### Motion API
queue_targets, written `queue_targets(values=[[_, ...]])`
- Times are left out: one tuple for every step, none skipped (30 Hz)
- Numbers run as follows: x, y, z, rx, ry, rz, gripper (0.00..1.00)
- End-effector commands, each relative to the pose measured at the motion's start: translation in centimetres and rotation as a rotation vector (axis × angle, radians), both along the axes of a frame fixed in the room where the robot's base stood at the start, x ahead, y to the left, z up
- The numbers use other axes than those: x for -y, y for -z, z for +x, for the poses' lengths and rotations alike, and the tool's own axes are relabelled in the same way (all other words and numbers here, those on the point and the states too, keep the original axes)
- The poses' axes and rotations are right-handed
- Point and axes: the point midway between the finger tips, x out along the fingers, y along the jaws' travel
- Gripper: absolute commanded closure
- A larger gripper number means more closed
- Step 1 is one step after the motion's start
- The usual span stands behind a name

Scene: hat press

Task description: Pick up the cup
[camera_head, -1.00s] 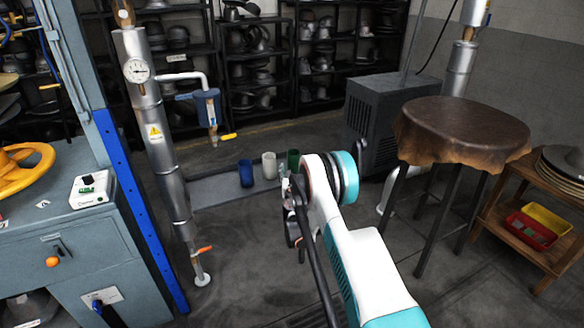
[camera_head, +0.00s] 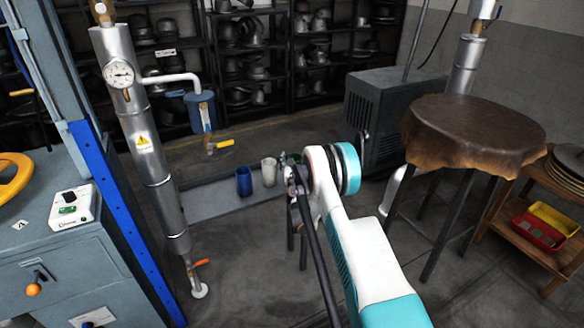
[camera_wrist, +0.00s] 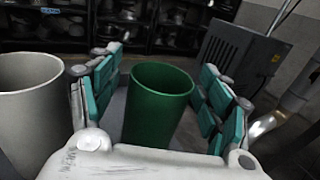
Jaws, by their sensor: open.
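Three cups stand in a row on a low grey bench (camera_head: 212,203): a blue cup (camera_head: 244,182), a white cup (camera_head: 269,171) and a green cup mostly hidden behind my arm in the head view. In the wrist view the green cup (camera_wrist: 157,103) stands upright between the two open fingers of my gripper (camera_wrist: 152,90), with gaps to both sides. The white cup (camera_wrist: 27,108) is just left of the left finger in that view. The task does not say which cup. My gripper is open and holds nothing.
A vertical steel pipe with a gauge (camera_head: 121,75) and a valve pipe (camera_head: 204,115) stand left of the bench. A dark grey cabinet (camera_head: 385,118) is behind right. A leather-covered round table (camera_head: 470,130) is at right. Hat racks line the back.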

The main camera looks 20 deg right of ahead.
Motion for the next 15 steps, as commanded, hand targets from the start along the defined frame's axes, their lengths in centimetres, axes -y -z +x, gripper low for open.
queue_targets(values=[[0.15,0.0,-0.01,0.0,0.001,0.0,0.29],[0.16,0.0,-0.01,0.0,0.0,0.0,0.29],[0.15,0.0,0.0,0.0,0.0,0.0,0.29],[0.14,0.0,0.0,0.0,0.0,0.0,0.29],[0.14,0.0,0.0,0.0,0.0,0.0,0.29],[0.14,0.0,0.0,0.0,0.0,0.0,0.29],[0.14,0.0,0.0,0.0,0.0,0.0,0.29],[0.14,0.0,0.0,0.0,0.0,0.0,0.36],[0.14,0.0,0.0,0.0,0.0,0.0,0.45],[0.14,0.0,0.0,0.0,0.0,0.0,0.52],[0.14,0.0,0.0,0.0,0.0,0.0,0.58],[0.14,0.0,-0.01,0.0,0.0,0.0,0.68],[0.14,0.0,-0.01,0.0,0.0,0.0,0.74],[0.14,0.0,-0.01,0.0,0.0,0.0,0.81],[0.14,0.0,-0.01,0.0,0.0,0.0,0.9]])
